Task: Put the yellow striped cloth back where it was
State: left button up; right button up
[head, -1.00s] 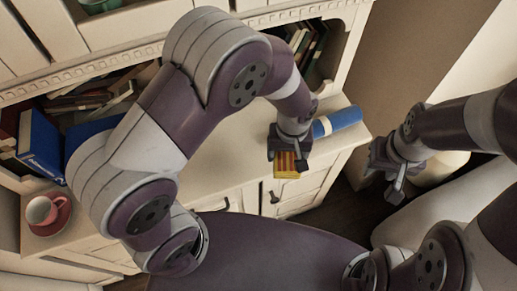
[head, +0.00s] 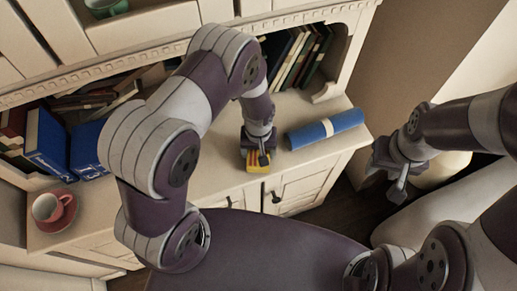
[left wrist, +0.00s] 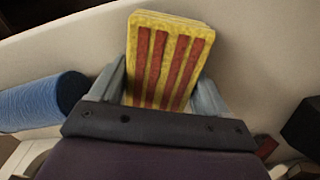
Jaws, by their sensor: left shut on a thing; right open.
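The yellow cloth with red stripes (left wrist: 170,50) is a folded block between the fingers of my left gripper (left wrist: 168,85) in the left wrist view. In the head view the cloth (head: 256,164) shows below my left gripper (head: 258,155), at the front part of the cabinet top (head: 222,172). I cannot tell whether the cloth touches the top. My left gripper is shut on the cloth. My right gripper (head: 388,172) is open and empty at the right, away from the cabinet.
A blue roll with a pale band (head: 325,130) lies right of the cloth; it also shows in the left wrist view (left wrist: 42,100). Books (head: 300,55) fill the shelf behind.

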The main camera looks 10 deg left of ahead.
pick_arm(q)
jog(key=shift+s+f, duration=0.1)
jog(key=shift+f, duration=0.1)
jog(key=o, duration=1.1)
jog(key=shift+r, duration=0.1)
notch_tip(320, 180, up, 12)
jog(key=s+a+r+m, duration=0.1)
jog(key=s+a+r, duration=0.1)
jog(key=r, duration=0.1)
jog(key=s+a+r+t, duration=0.1)
jog(key=s+a+r, duration=0.2)
jog(key=s+a+r+m, duration=0.1)
jog(key=s+a+r, duration=0.1)
jog(key=s+r, duration=0.1)
jog(key=shift+s+a+m+b, duration=0.15)
jog(key=shift+m+b, duration=0.15)
jog(key=shift+b, duration=0.05)
